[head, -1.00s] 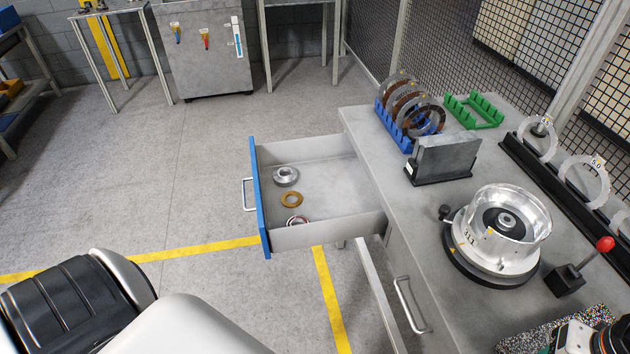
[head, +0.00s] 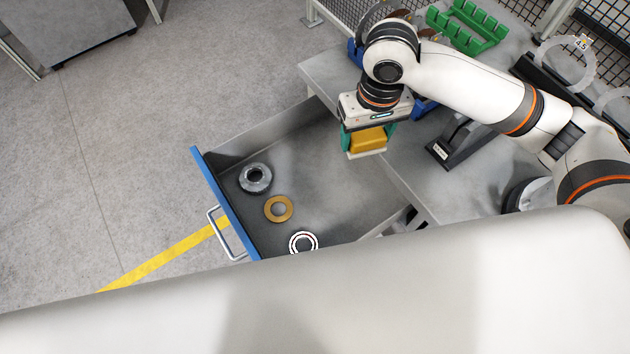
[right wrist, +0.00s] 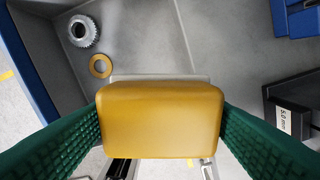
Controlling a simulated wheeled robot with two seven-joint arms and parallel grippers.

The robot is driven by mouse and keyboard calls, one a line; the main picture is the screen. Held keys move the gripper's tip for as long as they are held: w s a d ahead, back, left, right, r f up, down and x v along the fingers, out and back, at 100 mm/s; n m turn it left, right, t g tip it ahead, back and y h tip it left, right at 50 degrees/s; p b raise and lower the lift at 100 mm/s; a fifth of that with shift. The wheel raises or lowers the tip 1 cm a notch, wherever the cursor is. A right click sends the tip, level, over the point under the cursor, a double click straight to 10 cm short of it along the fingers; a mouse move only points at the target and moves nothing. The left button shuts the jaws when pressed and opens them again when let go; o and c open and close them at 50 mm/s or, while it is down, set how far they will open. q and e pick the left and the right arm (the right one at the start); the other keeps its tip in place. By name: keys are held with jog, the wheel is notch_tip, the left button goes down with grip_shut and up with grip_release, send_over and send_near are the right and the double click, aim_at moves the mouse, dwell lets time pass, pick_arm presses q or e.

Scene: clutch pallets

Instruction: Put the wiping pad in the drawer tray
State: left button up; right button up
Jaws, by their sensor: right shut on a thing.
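The wiping pad is a yellow block with a pale layer underneath (head: 368,141). It fills the middle of the right wrist view (right wrist: 160,122), between two green finger pads. My right gripper (head: 367,137) is shut on it and holds it above the inner end of the open drawer, near the bench edge. The drawer tray (head: 340,195) is grey with a blue front, pulled out from the bench. It also shows in the right wrist view (right wrist: 135,40). My left gripper is not in view.
A black-based holder (head: 455,145) and a green rack (head: 468,27) stand on the bench. The drawer's middle floor is clear.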

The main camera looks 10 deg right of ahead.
jog(key=w+a+f+n+b, duration=0.2)
jog(key=a+f, duration=0.2)
jog(key=f, duration=0.4)
jog(key=w+a+f+n+b, duration=0.1)
jog(key=w+a+f+b, duration=0.15)
jog(key=a+f, duration=0.4)
send_over(312, 192)
jog(key=shift+n, duration=0.4)
notch_tip(312, 192, down, 8)
jog(key=shift+f, duration=2.05)
jog(key=shift+f, duration=0.15)
jog(key=o, duration=0.9)
jog(key=shift+o, duration=0.2)
notch_tip(312, 192, up, 12)
jog(key=shift+r, duration=0.2)
